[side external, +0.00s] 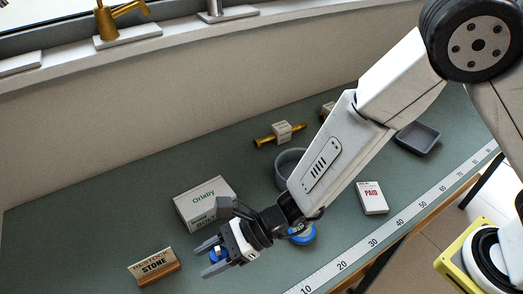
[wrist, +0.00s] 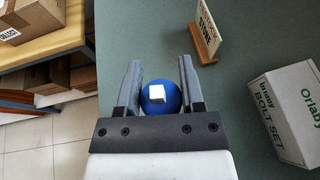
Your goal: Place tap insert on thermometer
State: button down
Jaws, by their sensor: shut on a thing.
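My gripper (side external: 202,260) is over the front left of the green bench, shut on a blue rounded piece (side external: 217,254), which I take to be the tap insert. In the wrist view the piece (wrist: 170,106) sits between the two fingers (wrist: 160,64) and shows a white square block on its face. A second blue and white round thing (side external: 304,237) lies on the bench behind my forearm and is partly hidden by it. It may be the thermometer, but I cannot tell for sure.
The Orlaby box (side external: 203,202) stands close behind my gripper. A Stone sign (side external: 154,266) is to its left. A grey round container (side external: 288,166), brass fitting (side external: 280,134), Paid box (side external: 372,198) and dark tray (side external: 417,139) stand further right. A ruler strip (side external: 400,220) lines the front edge.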

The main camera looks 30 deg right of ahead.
jog(key=d+n+g, duration=0.1)
jog(key=d+g, duration=0.1)
jog(key=d, duration=1.8)
jog(key=shift+w+d+r+n, duration=0.2)
jog(key=shift+w+r+n, duration=0.15)
jog(key=shift+w, duration=0.1)
send_over(296, 232)
jog(key=shift+f, duration=2.2)
jog(key=shift+f, duration=1.8)
jog(key=shift+f, duration=0.15)
jog(key=shift+c, duration=1)
grip_release()
